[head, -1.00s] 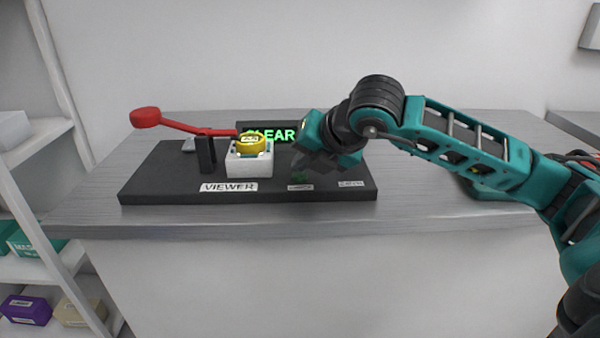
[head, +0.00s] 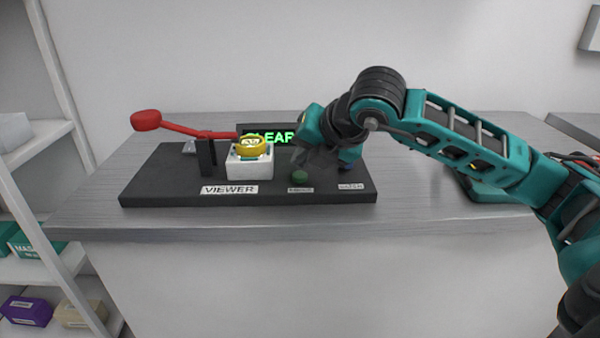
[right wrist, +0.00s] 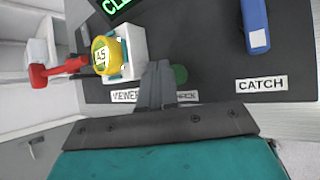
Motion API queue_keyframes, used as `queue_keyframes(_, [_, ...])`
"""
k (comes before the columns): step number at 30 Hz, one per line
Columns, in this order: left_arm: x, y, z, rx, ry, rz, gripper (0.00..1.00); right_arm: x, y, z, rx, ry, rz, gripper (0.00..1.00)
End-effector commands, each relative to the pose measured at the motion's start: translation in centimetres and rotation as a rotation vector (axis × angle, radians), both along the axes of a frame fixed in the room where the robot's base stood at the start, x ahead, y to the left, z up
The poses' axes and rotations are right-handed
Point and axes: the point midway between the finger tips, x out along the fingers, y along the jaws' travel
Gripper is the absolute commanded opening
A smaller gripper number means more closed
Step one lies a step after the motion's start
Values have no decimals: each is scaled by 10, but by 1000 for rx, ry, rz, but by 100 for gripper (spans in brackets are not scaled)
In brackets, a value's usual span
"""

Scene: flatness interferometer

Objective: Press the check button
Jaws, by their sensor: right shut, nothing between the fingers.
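The check button (head: 299,176) is a small green round button on the black viewer base (head: 150,185), behind a small white label. My right gripper (head: 303,158) is shut and empty, just behind and above the button in the head view; whether it touches is not clear. In the right wrist view its closed fingers (right wrist: 158,82) partly cover the green button (right wrist: 180,75) and its label. A dark display (head: 262,133) shows green "CLEAR" text, its right end hidden by my gripper. My left gripper is not in view.
A white block (head: 250,166) with a yellow ring (head: 250,146) stands left of the button, near a red-handled lever (head: 146,120). A blue catch (right wrist: 256,28) is to the right, behind its "CATCH" label (right wrist: 262,85). The grey counter (head: 430,215) is clear in front.

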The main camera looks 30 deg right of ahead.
Motion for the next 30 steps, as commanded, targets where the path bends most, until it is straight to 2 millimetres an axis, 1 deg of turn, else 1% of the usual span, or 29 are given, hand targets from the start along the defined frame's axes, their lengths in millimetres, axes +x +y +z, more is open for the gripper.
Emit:
queue_keyframes(4, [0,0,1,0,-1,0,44,0,0,1,0,0,0,0])
queue_keyframes(7, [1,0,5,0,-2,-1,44,0,0,6,0,-1,0,0])
queue_keyframes(18, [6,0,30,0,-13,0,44,0,0,43,1,-1,0,0])
queue_keyframes(21, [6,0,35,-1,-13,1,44,0,0,50,1,-1,0,0])
queue_keyframes(30, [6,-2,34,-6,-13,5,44,0,0,50,0,0,0,0])
